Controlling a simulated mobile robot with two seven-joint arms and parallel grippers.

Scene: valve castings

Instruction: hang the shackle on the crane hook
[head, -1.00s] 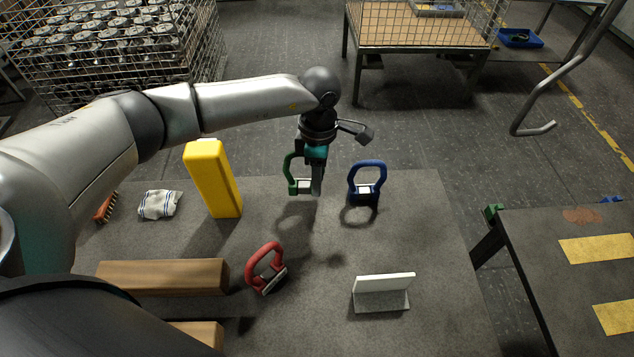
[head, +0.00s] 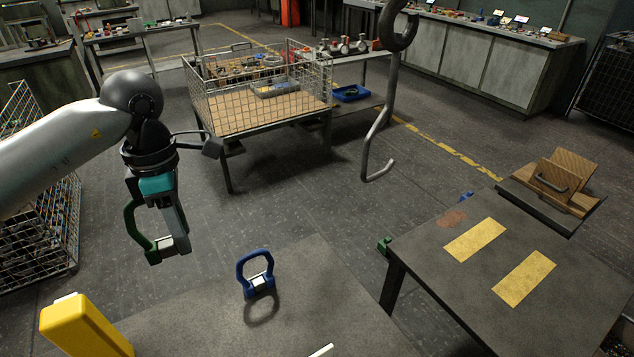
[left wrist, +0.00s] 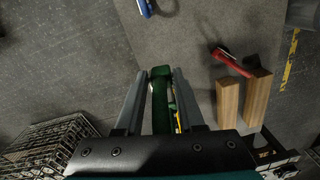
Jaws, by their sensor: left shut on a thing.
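My left gripper (head: 172,222) is shut on a green shackle (head: 131,222) and holds it up in the air, left of the blue shackle. In the left wrist view the green shackle (left wrist: 161,95) sits between the two fingers. The held shackle is well left of both. A blue shackle (head: 258,275) stands on the grey table. My right gripper is not in view.
A yellow block (head: 80,330) stands on the near grey table (head: 200,325). The left wrist view shows a red shackle (left wrist: 232,62) and wooden blocks (left wrist: 257,98). A dark table (head: 440,270) with yellow patches is at right. A wire-sided cart (head: 260,100) stands behind. Open floor lies between.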

